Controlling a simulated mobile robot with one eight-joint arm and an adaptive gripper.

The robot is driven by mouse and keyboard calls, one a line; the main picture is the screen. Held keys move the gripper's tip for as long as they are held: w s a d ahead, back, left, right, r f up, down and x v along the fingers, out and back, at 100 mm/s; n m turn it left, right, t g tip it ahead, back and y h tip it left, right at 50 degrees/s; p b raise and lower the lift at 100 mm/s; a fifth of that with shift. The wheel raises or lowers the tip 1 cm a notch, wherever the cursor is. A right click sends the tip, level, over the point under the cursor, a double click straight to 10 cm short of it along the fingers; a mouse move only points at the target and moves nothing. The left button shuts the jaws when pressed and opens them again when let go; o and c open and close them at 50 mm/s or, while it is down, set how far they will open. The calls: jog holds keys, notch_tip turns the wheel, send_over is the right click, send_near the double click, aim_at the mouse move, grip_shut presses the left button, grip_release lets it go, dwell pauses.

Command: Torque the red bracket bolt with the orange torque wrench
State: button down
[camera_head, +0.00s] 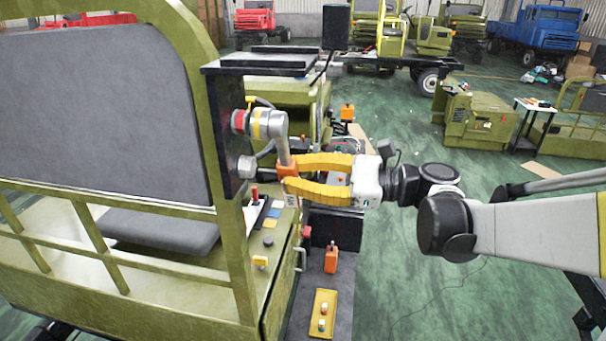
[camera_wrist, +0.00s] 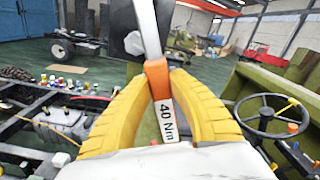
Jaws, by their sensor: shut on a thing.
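The orange torque wrench (camera_head: 288,170) hangs handle-down, slightly tilted, with its silver head at the top. My gripper (camera_head: 286,177) has its yellow fingers shut on the orange part of the handle. In the wrist view the fingertips (camera_wrist: 160,80) close around the wrench (camera_wrist: 156,68), and a white label reads 40 Nm. The wrench head meets a yellow ring and the red bracket bolt (camera_head: 238,122) on the black bracket (camera_head: 231,145) at the cab post. I cannot tell how fully it is seated. The bolt is not clearly visible in the wrist view.
A grey bolt (camera_head: 245,167) sits lower on the same bracket. The olive cab frame (camera_head: 180,80) stands close at left. A yellow tray (camera_head: 323,312) with small parts lies below. A steering wheel (camera_wrist: 270,115) is right in the wrist view. Green floor is open at right.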

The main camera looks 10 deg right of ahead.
jog(key=w+r+n, duration=0.1)
jog(key=w+d+r+n+p, duration=0.1)
jog(key=w+n, duration=0.1)
jog(key=shift+w+d+r, duration=0.1)
jog(key=shift+d, duration=0.1)
jog(key=shift+w+r+n+p, duration=0.4)
jog(key=shift+w+r+n, duration=0.35)
jog(key=shift+n, duration=0.35)
jog(key=shift+w+r+n+p, duration=0.35)
jog(key=shift+w+r+n, duration=0.4)
jog(key=shift+n, duration=0.35)
jog(key=shift+s+d, duration=0.1)
jog(key=shift+s, duration=0.05)
jog(key=shift+b+x, duration=0.4)
jog(key=shift+x, duration=0.6)
dwell(1.1)
dwell(0.4)
